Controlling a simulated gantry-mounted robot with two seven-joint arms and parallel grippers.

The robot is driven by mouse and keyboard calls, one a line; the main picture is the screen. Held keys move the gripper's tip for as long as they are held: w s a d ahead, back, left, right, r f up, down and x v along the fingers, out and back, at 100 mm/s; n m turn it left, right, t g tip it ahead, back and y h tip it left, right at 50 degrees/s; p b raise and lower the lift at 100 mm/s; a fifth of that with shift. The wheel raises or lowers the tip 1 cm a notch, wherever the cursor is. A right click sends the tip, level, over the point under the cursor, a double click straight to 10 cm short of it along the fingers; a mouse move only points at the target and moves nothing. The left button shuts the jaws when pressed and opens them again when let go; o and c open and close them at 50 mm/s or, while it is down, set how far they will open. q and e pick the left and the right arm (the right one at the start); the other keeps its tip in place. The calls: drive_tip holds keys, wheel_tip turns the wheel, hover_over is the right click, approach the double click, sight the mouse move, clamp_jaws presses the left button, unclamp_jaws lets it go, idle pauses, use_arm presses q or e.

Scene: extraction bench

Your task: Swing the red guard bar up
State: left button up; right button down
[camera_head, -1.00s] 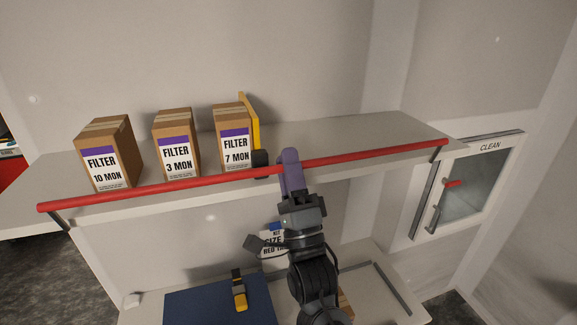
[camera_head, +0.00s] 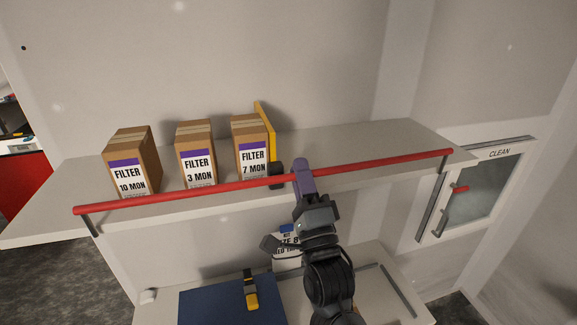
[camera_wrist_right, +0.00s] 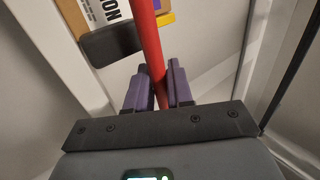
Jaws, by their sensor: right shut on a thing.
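The red guard bar (camera_head: 380,165) runs across the front of the shelf, held at both ends by dark brackets. It lies in front of the filter boxes. My right gripper (camera_head: 303,175) is at the bar a little right of its middle. In the right wrist view the bar (camera_wrist_right: 146,35) passes between the purple fingers (camera_wrist_right: 157,82), and the gripper is shut on it. A dark block (camera_head: 277,176) sits at the bar just left of the gripper. My left gripper is not in view.
Three filter boxes, 10 MON (camera_head: 131,162), 3 MON (camera_head: 196,152) and 7 MON (camera_head: 250,148), stand on the shelf (camera_head: 350,140) behind the bar. A yellow panel (camera_head: 267,128) is beside the 7 MON box. A blue case (camera_head: 215,305) lies below. A CLEAN cabinet (camera_head: 490,162) is at right.

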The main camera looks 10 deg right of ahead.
drive_tip(key=shift+w, duration=0.1)
drive_tip(key=c, duration=1.1)
unclamp_jaws()
drive_tip(key=shift+c, duration=0.2)
drive_tip(key=shift+s+f+b, duration=0.35)
drive_tip(key=shift+f, duration=0.05)
drive_tip(key=b+v, duration=0.4)
drive_tip(key=v, duration=0.5)
drive_tip(key=shift+s, duration=0.5)
